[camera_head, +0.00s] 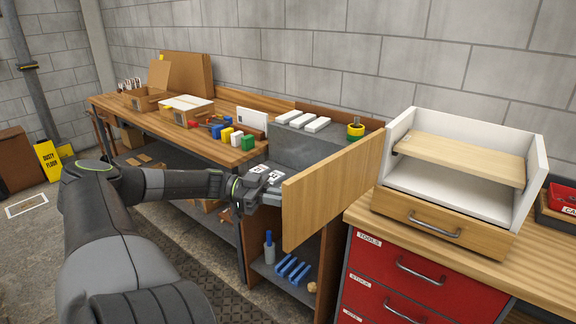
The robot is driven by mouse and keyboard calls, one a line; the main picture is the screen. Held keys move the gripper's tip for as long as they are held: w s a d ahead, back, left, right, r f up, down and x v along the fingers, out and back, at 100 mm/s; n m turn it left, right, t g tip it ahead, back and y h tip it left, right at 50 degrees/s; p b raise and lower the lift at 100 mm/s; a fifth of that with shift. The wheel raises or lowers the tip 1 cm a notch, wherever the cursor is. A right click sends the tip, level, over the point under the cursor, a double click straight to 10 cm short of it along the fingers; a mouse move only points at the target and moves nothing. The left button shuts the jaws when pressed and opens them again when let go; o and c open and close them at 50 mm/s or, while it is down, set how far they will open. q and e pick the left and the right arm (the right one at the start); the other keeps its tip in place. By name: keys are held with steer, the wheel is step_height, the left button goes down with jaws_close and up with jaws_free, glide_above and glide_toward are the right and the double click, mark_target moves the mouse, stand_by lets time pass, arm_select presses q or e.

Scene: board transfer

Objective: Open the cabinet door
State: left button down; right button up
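The cabinet door looks like a light wooden panel (333,188), right of the picture's middle. It stands out at an angle from the cabinet, with its left edge nearer to me. The cabinet's lower shelf (262,274) shows below it. My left gripper (272,196) is just left of the panel's left edge, over the opening. I cannot tell whether it touches the panel. Its fingers are small and partly hidden, so I cannot tell whether they are open. No handle shows on the panel. My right gripper is not in view.
Blue tools (293,269) and a grey bottle (268,245) stand on the lower shelf. A red drawer unit (408,283) is close on the right, with a white open-topped box (535,185) above. A long wooden workbench (235,156) with colored blocks runs left along the wall.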

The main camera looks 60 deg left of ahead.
arm_select(q)
steer(key=shift+a, duration=0.1)
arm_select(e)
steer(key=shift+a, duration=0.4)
arm_select(q)
steer(key=c, duration=1.6)
jaws_free()
steer(key=shift+w, duration=0.1)
steer(key=shift+c, duration=0.2)
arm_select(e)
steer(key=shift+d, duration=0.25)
